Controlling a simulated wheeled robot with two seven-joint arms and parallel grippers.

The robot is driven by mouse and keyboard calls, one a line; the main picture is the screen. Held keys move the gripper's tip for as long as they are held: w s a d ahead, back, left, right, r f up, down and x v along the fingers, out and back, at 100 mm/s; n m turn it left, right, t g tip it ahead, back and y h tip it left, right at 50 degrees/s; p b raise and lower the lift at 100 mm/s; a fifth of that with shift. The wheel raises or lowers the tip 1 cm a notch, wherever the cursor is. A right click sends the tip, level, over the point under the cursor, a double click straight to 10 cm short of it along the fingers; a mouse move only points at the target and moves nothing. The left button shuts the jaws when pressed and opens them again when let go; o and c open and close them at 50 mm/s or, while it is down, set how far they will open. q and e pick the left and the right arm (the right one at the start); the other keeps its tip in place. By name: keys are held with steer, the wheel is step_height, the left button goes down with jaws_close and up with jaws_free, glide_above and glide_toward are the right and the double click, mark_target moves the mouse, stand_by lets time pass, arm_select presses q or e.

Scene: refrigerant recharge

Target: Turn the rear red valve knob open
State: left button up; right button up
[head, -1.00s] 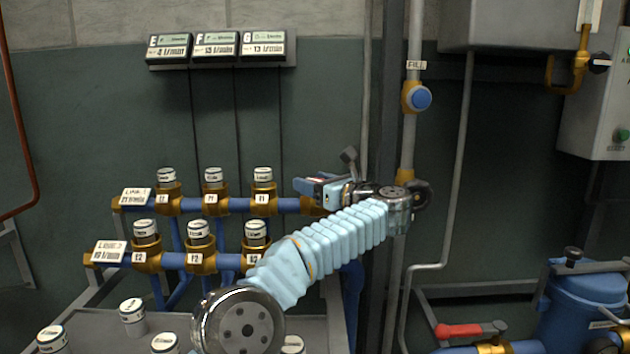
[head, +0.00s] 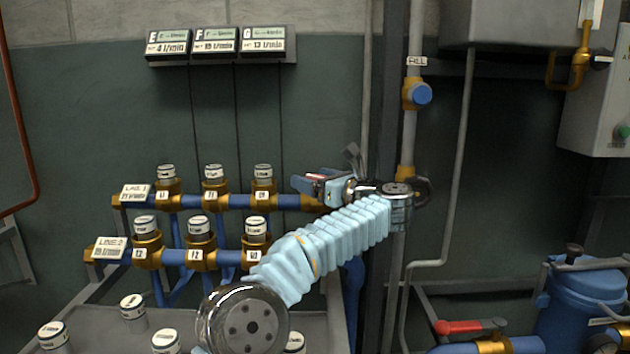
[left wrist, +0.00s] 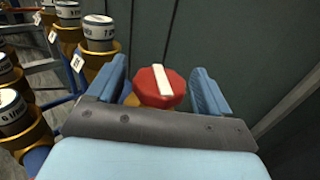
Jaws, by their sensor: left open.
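The red valve knob (left wrist: 158,86) is an angular red cap with a white bar across its top. In the left wrist view it sits on a brass body between the two blue fingers of my left gripper (left wrist: 163,88). The fingers stand apart with a gap on each side of the knob, so they are open around it and not clamped. In the head view my left gripper (head: 318,186) is at the right end of the rear blue pipe (head: 232,203). There the gripper mostly hides the knob. My right gripper is not in view.
Brass valves with white-labelled caps (head: 213,172) stand in two rows left of the gripper. A grey vertical pipe with a blue knob (head: 422,95) rises behind my wrist. A red lever (head: 458,328) and a blue canister (head: 580,310) are at lower right.

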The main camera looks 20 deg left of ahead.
arm_select(q)
steer(key=b+v, duration=0.2)
steer(key=v, duration=1.1)
steer(key=shift+d+b, duration=0.25)
steer(key=shift+b, duration=0.1)
steer(key=shift+s+a, duration=0.1)
